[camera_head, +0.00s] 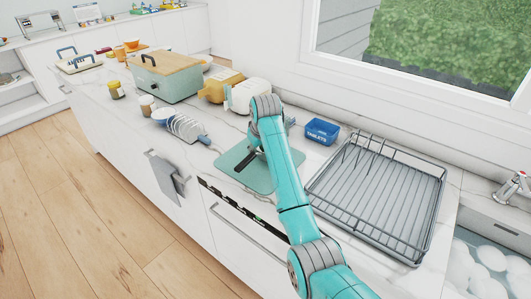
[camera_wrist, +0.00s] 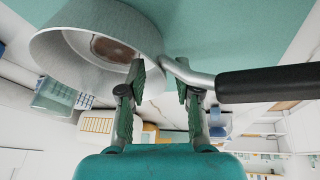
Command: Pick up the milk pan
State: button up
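The milk pan (camera_wrist: 75,50), a grey-white pan with a brownish patch inside, fills the upper left of the wrist view. Its metal neck runs right to a black handle (camera_wrist: 268,82). My gripper (camera_wrist: 160,75) is open, with two green-padded fingers apart beside the pan wall. The neck is close to the right fingertip; I cannot tell whether they touch. In the head view a black handle (camera_head: 246,161) lies over the teal mat (camera_head: 231,160), while my arm hides the pan body and my gripper's fingers.
A wire dish rack (camera_head: 385,200) and a blue tablets box (camera_head: 322,131) stand right of the mat. A plate rack (camera_head: 187,128), a cream toaster (camera_head: 245,96) and a green bread bin (camera_head: 165,80) stand left and behind. A sink is at far right.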

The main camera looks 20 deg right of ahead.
grip_shut()
